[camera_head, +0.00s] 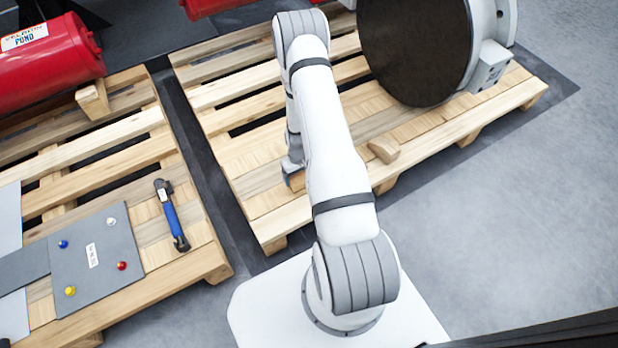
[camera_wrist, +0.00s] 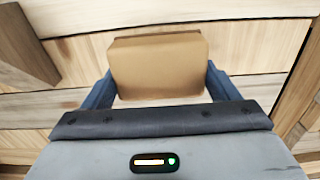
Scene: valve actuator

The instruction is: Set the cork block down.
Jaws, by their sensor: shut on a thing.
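The cork block (camera_wrist: 156,66) is a plain tan-brown block in the wrist view. It sits between the two blue fingers of my gripper (camera_wrist: 160,82), which is shut on it. In the head view my gripper (camera_head: 291,172) is low over the left part of the right-hand pallet, mostly hidden by my arm. A small part of the block (camera_head: 298,181) shows beside it. Pallet boards lie close below the block in the wrist view. I cannot tell whether the block touches them.
A wooden chock (camera_head: 384,149) and a large dark-faced valve (camera_head: 415,50) stand on the right-hand pallet (camera_head: 440,136). The left pallet (camera_head: 205,262) carries a blue-handled tool (camera_head: 171,215), a grey panel (camera_head: 92,285) with coloured knobs and a red cylinder (camera_head: 45,65).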

